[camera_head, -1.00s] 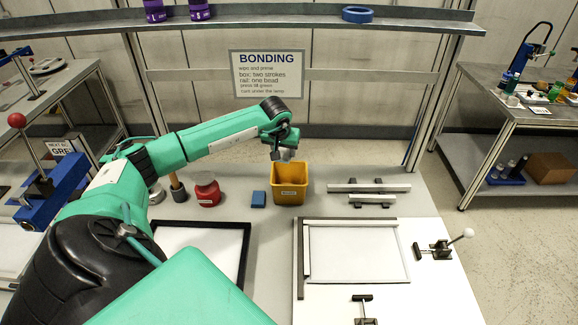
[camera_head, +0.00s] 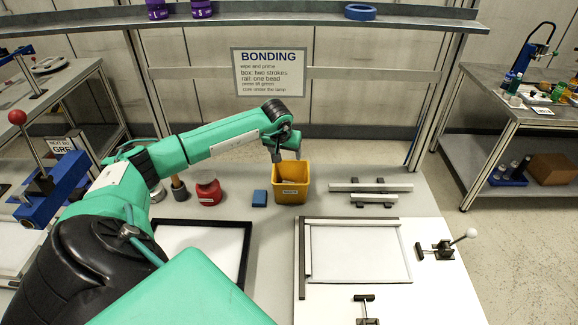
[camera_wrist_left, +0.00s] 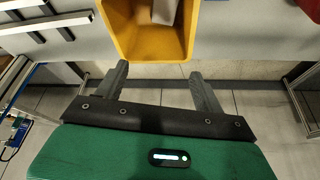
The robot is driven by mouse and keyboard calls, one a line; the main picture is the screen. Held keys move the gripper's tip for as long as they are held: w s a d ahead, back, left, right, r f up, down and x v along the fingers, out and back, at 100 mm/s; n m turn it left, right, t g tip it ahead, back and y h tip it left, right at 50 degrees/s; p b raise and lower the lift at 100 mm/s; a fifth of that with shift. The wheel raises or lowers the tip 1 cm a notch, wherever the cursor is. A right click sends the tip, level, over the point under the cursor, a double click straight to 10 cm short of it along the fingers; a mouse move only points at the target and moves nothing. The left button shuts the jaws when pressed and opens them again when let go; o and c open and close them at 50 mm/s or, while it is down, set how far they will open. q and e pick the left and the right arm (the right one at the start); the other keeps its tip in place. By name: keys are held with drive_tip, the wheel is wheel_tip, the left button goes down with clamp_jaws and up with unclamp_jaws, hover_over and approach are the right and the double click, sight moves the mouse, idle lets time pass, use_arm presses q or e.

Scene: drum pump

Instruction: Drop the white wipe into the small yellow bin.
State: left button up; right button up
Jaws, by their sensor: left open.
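The small yellow bin (camera_head: 291,195) stands upright on the bench in the head view, and its open mouth (camera_wrist_left: 152,48) fills the top of the left wrist view. The white wipe (camera_wrist_left: 163,11) shows pale inside the bin in the left wrist view, partly cut off by the picture's top edge. My left gripper (camera_head: 286,156) is above the bin's back rim, open and empty. Its two spread fingers (camera_wrist_left: 161,82) show apart from the wipe in the left wrist view. My right gripper is not in view.
A white board with a frame (camera_head: 358,252) and toggle clamps is in front. A shelf (camera_head: 280,18) runs above the back.

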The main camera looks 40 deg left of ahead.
use_arm(q)
drive_tip(key=b+v, duration=0.4)
drive_tip(key=v, duration=0.9)
drive_tip(key=shift+s+d, duration=0.1)
